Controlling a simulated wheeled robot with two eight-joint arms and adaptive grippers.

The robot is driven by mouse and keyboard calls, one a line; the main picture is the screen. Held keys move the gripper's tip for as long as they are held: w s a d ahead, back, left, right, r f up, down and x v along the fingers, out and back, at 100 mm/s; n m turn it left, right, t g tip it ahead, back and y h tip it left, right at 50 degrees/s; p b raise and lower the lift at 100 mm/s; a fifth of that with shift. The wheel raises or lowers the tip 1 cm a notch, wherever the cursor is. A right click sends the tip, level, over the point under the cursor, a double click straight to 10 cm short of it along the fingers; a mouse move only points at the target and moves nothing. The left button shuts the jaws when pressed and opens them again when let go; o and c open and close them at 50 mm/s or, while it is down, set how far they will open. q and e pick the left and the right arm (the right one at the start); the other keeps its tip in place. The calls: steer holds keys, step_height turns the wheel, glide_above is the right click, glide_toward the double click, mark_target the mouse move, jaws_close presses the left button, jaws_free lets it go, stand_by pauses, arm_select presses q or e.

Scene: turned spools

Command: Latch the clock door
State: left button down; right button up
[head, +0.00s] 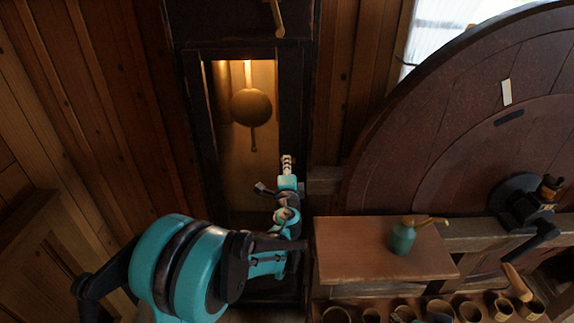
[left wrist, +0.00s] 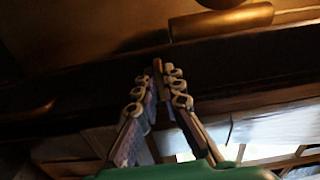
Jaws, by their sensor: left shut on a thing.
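The tall dark clock case (head: 187,110) stands against the plank wall in the head view. Its door frame (head: 293,105) surrounds a lit opening with a round brass pendulum (head: 251,107). My left gripper (head: 287,162) is at the right side of the frame, below the pendulum's height. In the left wrist view its two fingers (left wrist: 160,86) are closed around a small brown upright piece (left wrist: 158,67), seemingly the door's latch, against the dark frame (left wrist: 85,88). The fingers hide most of this piece. My right gripper is out of view.
A wooden shelf (head: 350,250) with a green oil can (head: 402,238) stands right of the clock. Below it are several small pots (head: 469,312). A large dark wooden wheel (head: 440,130) fills the right. A brass piece (head: 276,18) shows high on the clock.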

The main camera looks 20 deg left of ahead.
arm_select(q)
steer(key=c, duration=1.7)
jaws_free()
steer(key=shift+s, duration=0.1)
steer(key=v, duration=1.1)
steer(key=shift+s+d, duration=0.15)
steer(key=shift+s, duration=0.2)
